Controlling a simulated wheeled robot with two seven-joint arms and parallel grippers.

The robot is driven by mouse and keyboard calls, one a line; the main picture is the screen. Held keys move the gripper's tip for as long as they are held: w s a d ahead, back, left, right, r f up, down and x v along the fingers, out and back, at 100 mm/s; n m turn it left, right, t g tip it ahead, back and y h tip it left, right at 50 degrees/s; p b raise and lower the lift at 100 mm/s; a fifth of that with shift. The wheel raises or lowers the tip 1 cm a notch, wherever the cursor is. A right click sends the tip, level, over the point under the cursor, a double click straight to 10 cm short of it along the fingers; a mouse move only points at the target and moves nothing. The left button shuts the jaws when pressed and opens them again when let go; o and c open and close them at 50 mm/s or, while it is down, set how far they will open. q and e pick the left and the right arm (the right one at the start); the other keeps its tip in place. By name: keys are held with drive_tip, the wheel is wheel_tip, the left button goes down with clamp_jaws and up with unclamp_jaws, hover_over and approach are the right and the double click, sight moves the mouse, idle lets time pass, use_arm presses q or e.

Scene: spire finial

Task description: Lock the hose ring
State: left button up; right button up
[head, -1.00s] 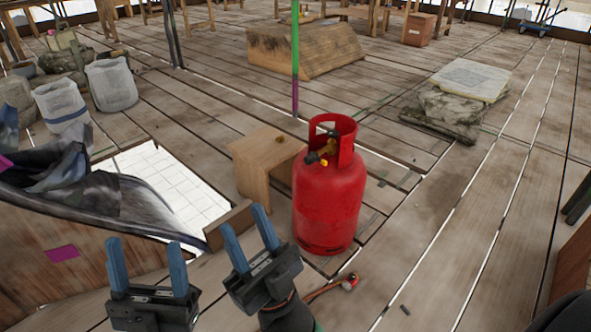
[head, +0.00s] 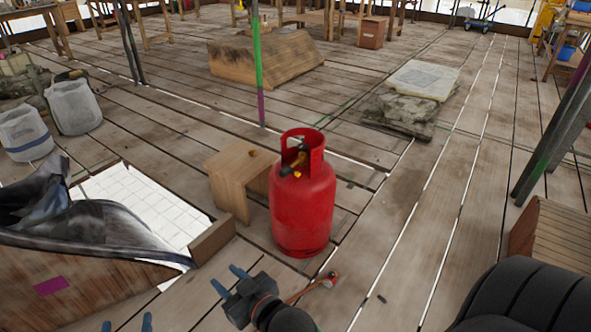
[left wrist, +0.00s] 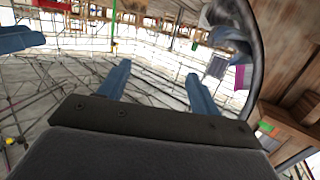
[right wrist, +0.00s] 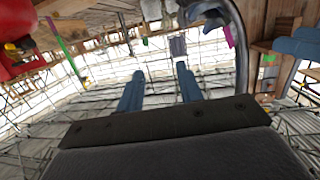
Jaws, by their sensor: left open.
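A red gas cylinder (head: 303,208) stands upright on the planks in the head view. Its dark and brass valve with a yellow part (head: 297,165) sits inside the collar. An orange-red hose (head: 310,289) with a red and metal end (head: 329,279) shows on the floor in front of it; the rest is hidden behind my right arm. I cannot make out a separate ring. My right gripper (head: 227,279) is open and empty, left of the hose and short of the cylinder. My left gripper (head: 126,326) is open and empty at the bottom edge, mostly cut off.
A wooden step (head: 236,178) stands close left of the cylinder. A floor opening (head: 140,205) with a wooden edge and grey sheeting (head: 85,225) lies left. Poles (head: 555,125) and a wooden box (head: 548,235) stand right. Planks right of the cylinder are mostly clear.

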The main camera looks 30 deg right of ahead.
drive_tip(key=s+d+f+g+h+p, duration=0.25)
drive_tip(key=d+f+g, duration=0.2)
drive_tip(key=f, duration=0.25)
use_arm(q)
drive_tip(key=s+a+f+g+y+p, duration=0.1)
drive_tip(key=s+a+f+g+p, duration=0.15)
drive_tip(key=s+f+g, duration=0.45)
drive_tip(key=s+a+f+g+y+p, duration=0.1)
drive_tip(key=s+a+f+g, duration=0.15)
drive_tip(key=f, duration=0.75)
drive_tip(key=d+f+n+t+h, duration=0.15)
drive_tip(key=d+f+t, duration=0.35)
drive_tip(key=d+f, duration=0.75)
use_arm(e)
drive_tip(key=g+h, duration=0.4)
drive_tip(key=h, duration=1.4)
approach(296, 175)
drive_tip(key=x, duration=0.4)
use_arm(q)
drive_tip(key=shift+m+t+h, duration=0.25)
drive_tip(key=shift+t+h, duration=0.2)
drive_tip(key=shift+t, duration=0.2)
drive_tip(key=shift+w+a+r, duration=0.3)
drive_tip(key=shift+w+r, duration=0.45)
drive_tip(key=shift+w, duration=0.15)
drive_tip(key=shift+w+a+r, duration=0.25)
drive_tip(key=shift+w+r, duration=0.5)
drive_tip(key=shift+w, duration=0.1)
use_arm(e)
drive_tip(key=shift+x, duration=3.3)
